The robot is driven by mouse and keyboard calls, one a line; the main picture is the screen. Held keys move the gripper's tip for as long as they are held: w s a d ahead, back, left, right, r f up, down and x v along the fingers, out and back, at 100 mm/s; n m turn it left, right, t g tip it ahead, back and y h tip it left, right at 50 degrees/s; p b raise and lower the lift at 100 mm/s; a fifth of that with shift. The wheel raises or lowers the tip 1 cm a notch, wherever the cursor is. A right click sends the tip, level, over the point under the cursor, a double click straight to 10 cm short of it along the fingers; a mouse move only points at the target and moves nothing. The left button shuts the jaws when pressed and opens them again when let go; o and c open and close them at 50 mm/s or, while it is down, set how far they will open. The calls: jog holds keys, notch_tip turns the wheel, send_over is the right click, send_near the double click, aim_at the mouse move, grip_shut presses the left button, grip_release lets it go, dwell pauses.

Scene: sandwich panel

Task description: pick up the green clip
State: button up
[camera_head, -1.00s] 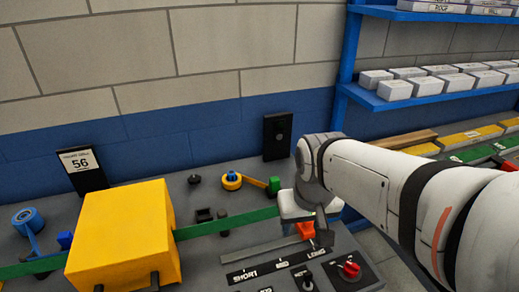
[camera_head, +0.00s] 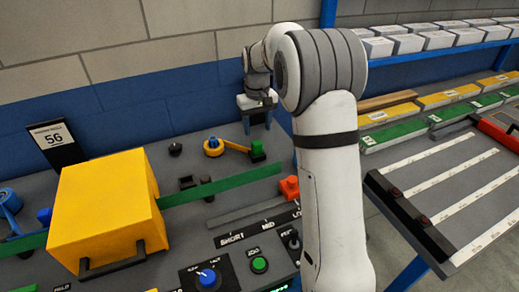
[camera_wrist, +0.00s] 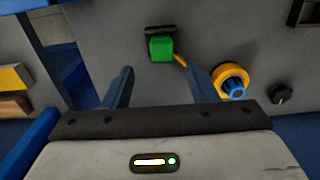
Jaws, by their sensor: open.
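The green clip (camera_head: 258,149) is a small green block at the right end of an orange arm on the grey panel. In the wrist view, the green clip (camera_wrist: 161,48) appears just beyond and between my two fingers, beside a dark bracket. My gripper (camera_head: 257,124) is behind and above the clip in the head view, apart from it. In the wrist view, my gripper (camera_wrist: 160,76) is open with nothing between its fingers.
An orange ring with a blue knob (camera_wrist: 234,85) is right of the clip in the wrist view. A yellow box (camera_head: 105,212) straddles a green strip (camera_head: 225,186), with a red block (camera_head: 290,188) near the strip's right end. Shelves stand at right.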

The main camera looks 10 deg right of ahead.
aim_at(257, 142)
notch_tip(257, 142, down, 8)
jog(key=shift+a+r, duration=0.1)
dwell(0.4)
jog(key=shift+c, duration=0.2)
jog(key=c, duration=1)
notch_tip(257, 142, up, 10)
jog(key=shift+c, duration=0.2)
jog(key=shift+r+p, duration=0.5)
jog(key=shift+p, duration=0.2)
